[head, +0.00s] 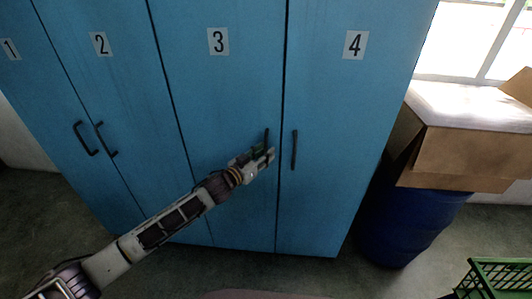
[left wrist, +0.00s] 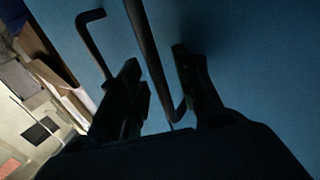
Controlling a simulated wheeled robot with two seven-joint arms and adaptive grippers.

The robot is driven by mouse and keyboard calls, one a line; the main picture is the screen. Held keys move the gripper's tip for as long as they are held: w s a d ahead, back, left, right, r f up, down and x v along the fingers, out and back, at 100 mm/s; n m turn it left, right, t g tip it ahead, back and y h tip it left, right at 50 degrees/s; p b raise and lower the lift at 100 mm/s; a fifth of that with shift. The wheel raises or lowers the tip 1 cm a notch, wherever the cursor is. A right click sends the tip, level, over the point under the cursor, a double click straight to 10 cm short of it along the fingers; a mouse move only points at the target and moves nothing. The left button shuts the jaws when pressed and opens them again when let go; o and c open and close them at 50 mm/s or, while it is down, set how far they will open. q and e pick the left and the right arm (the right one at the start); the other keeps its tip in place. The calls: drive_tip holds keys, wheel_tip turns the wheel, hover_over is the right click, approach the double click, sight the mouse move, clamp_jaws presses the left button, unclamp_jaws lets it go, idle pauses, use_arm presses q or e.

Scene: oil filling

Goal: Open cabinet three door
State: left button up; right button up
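The cabinet three door (head: 218,110) is a blue panel with a "3" label (head: 218,41), and it is shut. Its dark bar handle (head: 267,136) is near its right edge, partly hidden by my left gripper (head: 265,156). In the left wrist view, my left gripper (left wrist: 165,85) has its fingers apart, with the dark handle bar (left wrist: 150,50) running between them. A gap seems to show beside the bar, so the fingers do not look closed on it. My right gripper is not in view.
The door four handle (head: 294,150) is just to the right, across the seam; it also shows in the left wrist view (left wrist: 90,40). Doors one and two are to the left, shut. A blue barrel (head: 408,225) with a cardboard box (head: 455,150) stands right, and a green crate (head: 497,266) lower right.

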use_arm(q)
drive_tip(key=shift+w+d, duration=0.35)
drive_tip(key=shift+w, duration=0.15)
clamp_jaws()
